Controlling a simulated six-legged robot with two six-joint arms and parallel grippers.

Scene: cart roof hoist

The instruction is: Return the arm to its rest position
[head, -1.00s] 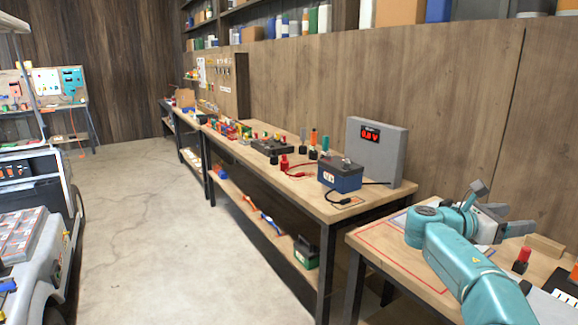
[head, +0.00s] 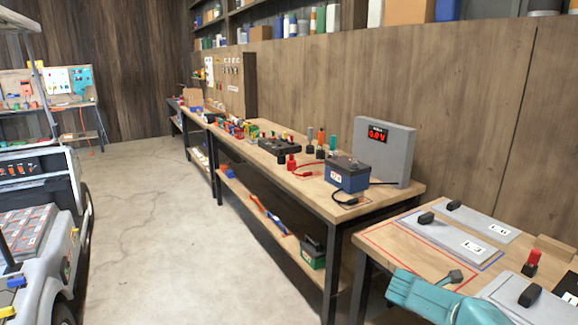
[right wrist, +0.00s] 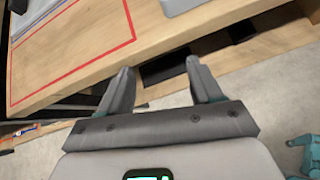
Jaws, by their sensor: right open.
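My right arm (head: 440,298) is teal and low at the bottom right of the head view, at the front edge of the near bench. My right gripper (right wrist: 160,72) shows in the right wrist view. Its two grey fingers are apart with nothing between them. They point at the bench's edge, and floor shows around and below them. A red outlined area (right wrist: 72,52) on the bench top lies left of and beyond the fingers. My left gripper is not in view.
The near bench holds grey plates with black handles (head: 440,232), a red-topped post (head: 531,262) and a wooden block (head: 556,248). The longer bench holds a blue battery (head: 347,174) and a grey meter (head: 385,150). A cart (head: 35,225) stands left; the floor between is clear.

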